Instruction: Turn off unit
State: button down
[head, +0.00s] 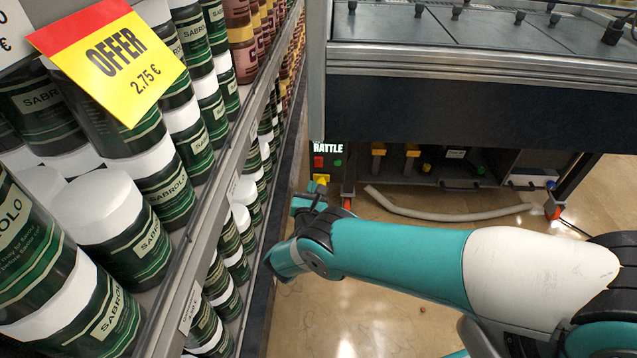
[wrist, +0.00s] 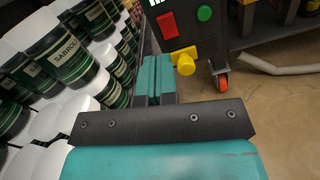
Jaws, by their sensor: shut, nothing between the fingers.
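The unit is a dark control box (head: 327,165) labelled RATTLE, low beyond the end of the shelf. It has a red button (head: 319,161), a green button (head: 338,162) and a yellow knob (head: 321,179). In the wrist view the red button (wrist: 168,25) is at the left, the green button (wrist: 204,13) at the right and the yellow knob (wrist: 184,64) below them. My gripper (wrist: 158,62) is shut and empty, its teal fingers just below and left of the red button in the picture. They appear apart from the box, but the exact gap cannot be judged.
A shelf of green-labelled jars (head: 120,215) runs close along the left. A metal workbench (head: 450,65) stands at the right, with an orange caster (wrist: 223,83) near the box. A grey hose (head: 440,213) lies on the floor. Open floor lies in front.

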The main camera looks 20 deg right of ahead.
jog(key=s+f+n, duration=0.1)
jog(key=s+f+n+t, duration=0.1)
jog(key=f, duration=0.1)
jog(key=shift+s+d+f+n+y+b, duration=0.2)
jog(key=shift+s+n+y+b, duration=0.1)
jog(key=shift+s+b, duration=0.1)
jog(key=shift+w, duration=0.1)
jog(key=b, duration=1.3)
send_near(319, 161)
jog(key=w, duration=0.1)
jog(key=b+x, duration=0.2)
jog(key=x, duration=0.4)
jog(key=shift+w+d+b, duration=0.25)
jog(key=shift+b, duration=0.05)
